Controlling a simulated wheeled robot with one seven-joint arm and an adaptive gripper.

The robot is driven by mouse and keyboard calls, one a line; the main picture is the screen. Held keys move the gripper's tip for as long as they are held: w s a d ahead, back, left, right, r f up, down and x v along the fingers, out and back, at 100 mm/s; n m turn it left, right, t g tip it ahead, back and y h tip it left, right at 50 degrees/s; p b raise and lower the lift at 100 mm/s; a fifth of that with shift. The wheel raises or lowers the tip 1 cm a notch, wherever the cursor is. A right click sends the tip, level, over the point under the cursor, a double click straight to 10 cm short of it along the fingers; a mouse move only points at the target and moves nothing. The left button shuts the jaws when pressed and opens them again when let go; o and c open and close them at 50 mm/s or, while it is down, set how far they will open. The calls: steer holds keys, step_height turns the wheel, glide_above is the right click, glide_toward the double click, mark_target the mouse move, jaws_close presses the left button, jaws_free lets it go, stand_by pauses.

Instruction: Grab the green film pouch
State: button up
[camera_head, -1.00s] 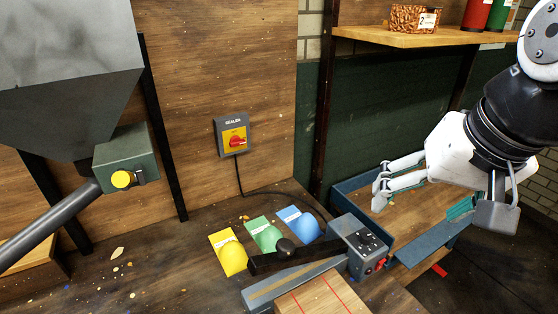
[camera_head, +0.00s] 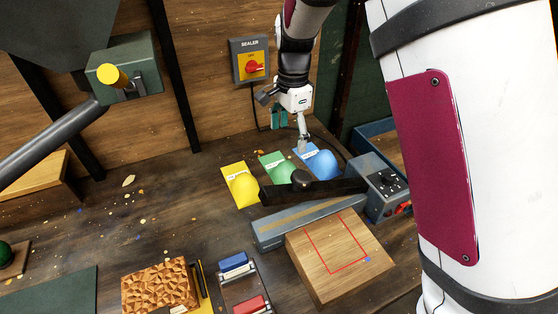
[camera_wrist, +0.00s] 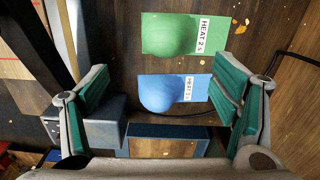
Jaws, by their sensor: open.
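The green pouch (camera_head: 274,166) lies on the bench between the yellow and blue ones, with a rounded bulge and a white label. The wrist view shows the green pouch (camera_wrist: 182,35) near the top, its label reading "HEAT 2 s". My gripper (camera_head: 292,130) is open and empty above the back of the pouch row, near the blue pouch (camera_head: 318,162). In the wrist view, the blue pouch (camera_wrist: 172,92) appears between the spread fingers, with the green one beyond the fingertips. The sealer's black bar hides part of the pouches' near side in the head view.
A yellow pouch (camera_head: 240,186) lies left of the green one. The sealer (camera_head: 300,222) with its black bar stands just in front. A wooden block (camera_head: 338,258) is nearer. A sealer switch box (camera_head: 249,62) with a hanging cable is on the wall. The bench left of the pouches is mostly clear.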

mark_target(284, 172)
steer(key=f, duration=0.6)
steer(key=a+f, duration=0.1)
steer(key=f, duration=0.3)
steer(key=shift+w+a, duration=0.1)
steer(key=shift+w, duration=0.2)
steer(key=shift+w+f+p, duration=0.2)
steer(key=shift+f+p, duration=0.35)
steer(key=shift+f, duration=2.15)
steer(key=shift+c, duration=0.2)
steer(key=c, duration=1.4)
steer(key=shift+r, duration=0.1)
